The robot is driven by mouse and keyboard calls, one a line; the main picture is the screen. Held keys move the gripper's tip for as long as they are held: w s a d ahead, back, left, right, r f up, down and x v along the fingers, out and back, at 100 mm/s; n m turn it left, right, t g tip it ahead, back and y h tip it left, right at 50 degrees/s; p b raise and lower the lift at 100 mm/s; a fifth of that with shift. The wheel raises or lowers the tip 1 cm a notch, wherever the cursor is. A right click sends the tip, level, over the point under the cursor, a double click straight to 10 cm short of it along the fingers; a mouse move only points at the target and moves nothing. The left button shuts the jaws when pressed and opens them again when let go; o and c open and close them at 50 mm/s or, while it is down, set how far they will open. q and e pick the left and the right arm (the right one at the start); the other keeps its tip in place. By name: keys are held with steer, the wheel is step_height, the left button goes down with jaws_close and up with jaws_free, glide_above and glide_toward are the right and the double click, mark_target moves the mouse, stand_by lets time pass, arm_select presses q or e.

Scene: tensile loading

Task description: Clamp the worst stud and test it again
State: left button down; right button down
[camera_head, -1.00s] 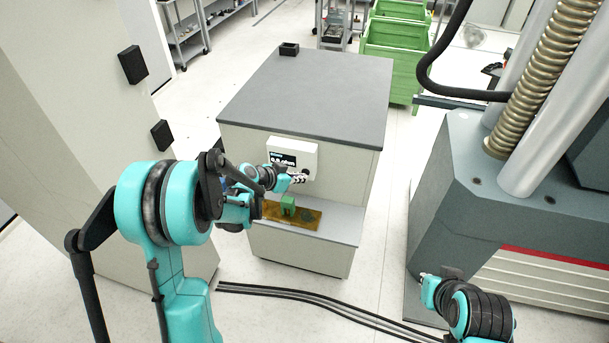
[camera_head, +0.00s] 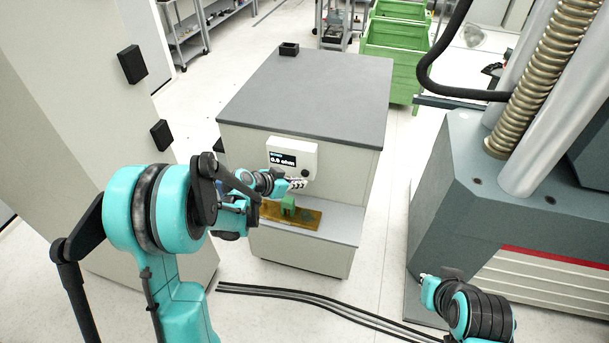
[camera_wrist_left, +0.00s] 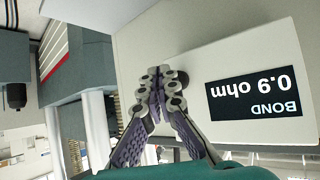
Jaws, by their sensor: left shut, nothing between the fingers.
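The bond tester (camera_head: 292,158) is a pale box with a dark display on the front of a grey-topped cabinet. In the left wrist view its display (camera_wrist_left: 254,97) appears upside down and reads "BOND 0.9 ohm". My left gripper (camera_head: 299,184) is shut and empty, close in front of the tester's lower right part. In the left wrist view its fingertips (camera_wrist_left: 160,76) are together over the pale face; I cannot tell if they touch it. A small green clamp-like block (camera_head: 288,205) stands on a brown plate (camera_head: 270,212) on the cabinet's shelf. No individual stud can be made out.
A large grey machine (camera_head: 500,200) with columns stands at the right. Black cables (camera_head: 320,299) cross the floor. Green crates (camera_head: 395,45) stand behind.

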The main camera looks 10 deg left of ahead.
arm_select(q)
steer(key=shift+s+a, duration=0.1)
steer(key=shift+s, duration=2.25)
steer(key=s+r+n+g+y, duration=0.1)
steer(key=s+r+n+y, duration=0.2)
steer(key=s, duration=0.9)
steer(key=s+r+n+y, duration=0.2)
steer(key=s+r, duration=0.3)
steer(key=s, duration=0.6)
steer(key=shift+s+d+n+g+y, duration=0.2)
steer(key=shift+s+n+g+y, duration=0.2)
steer(key=shift+n, duration=0.3)
